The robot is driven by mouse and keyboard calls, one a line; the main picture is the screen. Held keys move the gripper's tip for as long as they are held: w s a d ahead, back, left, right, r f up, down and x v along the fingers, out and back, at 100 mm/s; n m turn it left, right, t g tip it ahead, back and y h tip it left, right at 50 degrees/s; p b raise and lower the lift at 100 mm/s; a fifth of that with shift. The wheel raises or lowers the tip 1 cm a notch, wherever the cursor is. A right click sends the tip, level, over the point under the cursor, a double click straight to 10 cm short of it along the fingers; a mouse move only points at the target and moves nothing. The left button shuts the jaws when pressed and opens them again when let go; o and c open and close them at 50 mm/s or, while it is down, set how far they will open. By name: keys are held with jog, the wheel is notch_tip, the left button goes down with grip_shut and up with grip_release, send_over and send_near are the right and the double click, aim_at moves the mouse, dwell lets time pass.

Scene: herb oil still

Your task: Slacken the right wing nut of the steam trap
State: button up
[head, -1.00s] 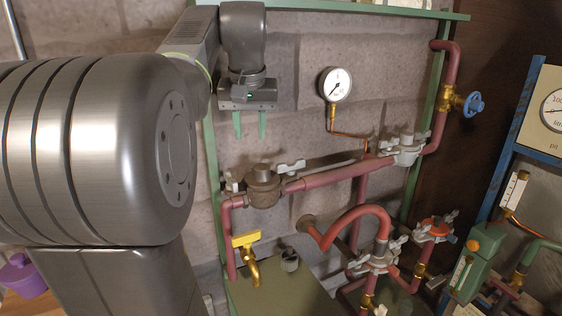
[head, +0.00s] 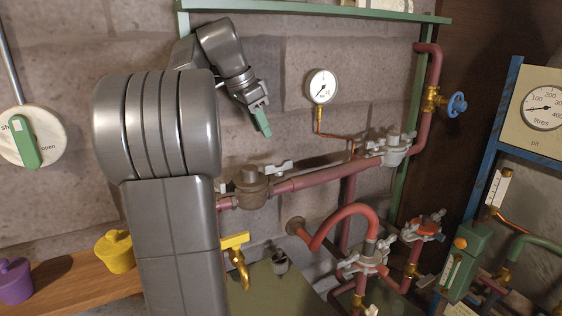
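A brown domed fitting (head: 250,187) sits in the red pipe at the left of the pipework and looks like the steam trap, though no label shows. A pale wing nut (head: 279,168) stands on its right side. The left side of the fitting is partly behind my arm. My gripper (head: 263,126) hangs above the fitting, tilted down to the right, apart from everything. Its green fingers overlap in this view, so the gap between them cannot be seen. Nothing shows held in it.
Similar wing-nutted fittings stand at the upper right (head: 395,150), lower middle (head: 368,260) and with an orange top (head: 420,230). A pressure gauge (head: 322,86) is right of my gripper. A yellow-handled tap (head: 237,258) is below. Bare stone wall lies behind my gripper.

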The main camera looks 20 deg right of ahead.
aim_at(278, 163)
jog(key=x, duration=1.1)
jog(key=shift+f, duration=0.2)
grip_shut()
